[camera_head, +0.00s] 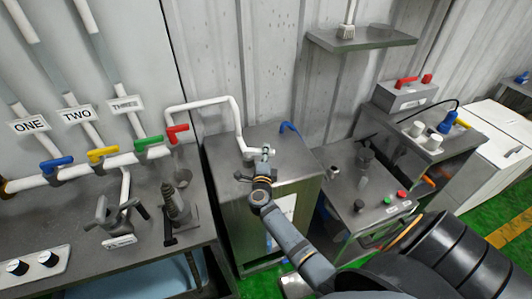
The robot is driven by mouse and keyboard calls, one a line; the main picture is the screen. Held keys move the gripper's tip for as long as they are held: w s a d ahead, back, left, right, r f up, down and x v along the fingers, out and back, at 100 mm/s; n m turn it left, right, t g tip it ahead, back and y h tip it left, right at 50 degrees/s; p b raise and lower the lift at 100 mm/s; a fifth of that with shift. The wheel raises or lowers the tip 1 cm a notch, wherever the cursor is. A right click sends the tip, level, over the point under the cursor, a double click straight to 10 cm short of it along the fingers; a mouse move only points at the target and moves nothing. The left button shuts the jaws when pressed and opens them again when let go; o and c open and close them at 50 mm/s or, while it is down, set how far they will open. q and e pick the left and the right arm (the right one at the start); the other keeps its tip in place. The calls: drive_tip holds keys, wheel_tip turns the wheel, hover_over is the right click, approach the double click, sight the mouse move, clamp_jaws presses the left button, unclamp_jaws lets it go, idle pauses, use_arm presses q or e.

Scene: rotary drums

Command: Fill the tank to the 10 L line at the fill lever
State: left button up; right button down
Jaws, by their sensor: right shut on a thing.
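The tank (236,207) is a grey metal box in the middle of the head view. A white pipe (238,112) comes down to a small fitting on its top. My right gripper (264,160) is at this fitting, above the tank top, and is shut on the fill lever, which it mostly hides. A little green shows at the fingertips. A pale panel (285,207) shows on the tank's front, partly behind my right arm. I cannot read a 10 L line or a water level. My left gripper is not in view.
Left is a bench with a blue valve handle (57,164), yellow handle (102,154), green handle (149,144) and red handle (177,133). A blue handle (290,127) stands at the tank's back edge. A control bench (345,180) with buttons stands close at right.

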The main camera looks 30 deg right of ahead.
drive_tip(key=shift+w+d+r+n+t+y+p, duration=0.1)
drive_tip(key=shift+w+d+n+t+y+p, duration=0.15)
drive_tip(key=shift+n+y, duration=0.2)
drive_tip(key=shift+d+r+n+t+y+p, duration=0.1)
drive_tip(key=shift+n+t+y+p, duration=0.25)
drive_tip(key=shift+y, duration=0.1)
drive_tip(key=n+y, duration=0.1)
drive_tip(key=w+n+t+y+b, duration=0.1)
drive_tip(key=y, duration=0.1)
drive_tip(key=w+f+n+t+y+b, duration=0.1)
drive_tip(key=shift+d+y, duration=0.3)
drive_tip(key=shift+d, duration=0.05)
drive_tip(key=shift+w+r+n+y, duration=0.1)
drive_tip(key=shift+r+n+y, duration=0.15)
drive_tip(key=shift+n+y, duration=0.25)
drive_tip(key=shift+a, duration=0.1)
drive_tip(key=c, duration=1.2)
unclamp_jaws()
